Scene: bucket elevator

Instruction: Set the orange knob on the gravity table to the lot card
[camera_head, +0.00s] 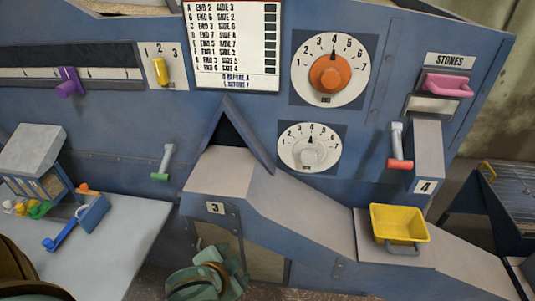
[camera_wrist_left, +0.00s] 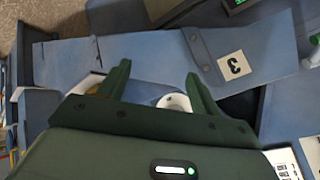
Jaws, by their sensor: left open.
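The orange knob (camera_head: 330,73) sits on a round white dial (camera_head: 300,78) numbered around its rim, on the blue machine front. Its black pointer stands nearly straight up, at about the 4. A white printed card (camera_head: 236,50) with rows of END and SIDE text and black squares hangs to its left; I cannot tell whether this is the lot card. My left gripper (camera_wrist_left: 156,72) is open in the left wrist view, facing the blue chute marked 3. A partly hidden white round thing (camera_wrist_left: 175,102) shows between its fingers. My right gripper is not in view.
A second dial with a white knob (camera_head: 310,153) is below the orange one. A yellow bin (camera_head: 398,224) stands on the chute (camera_head: 300,214). A red-ended lever (camera_head: 398,148) and pink STONES handle (camera_head: 448,86) are at right. A grey table (camera_head: 115,250) is at lower left.

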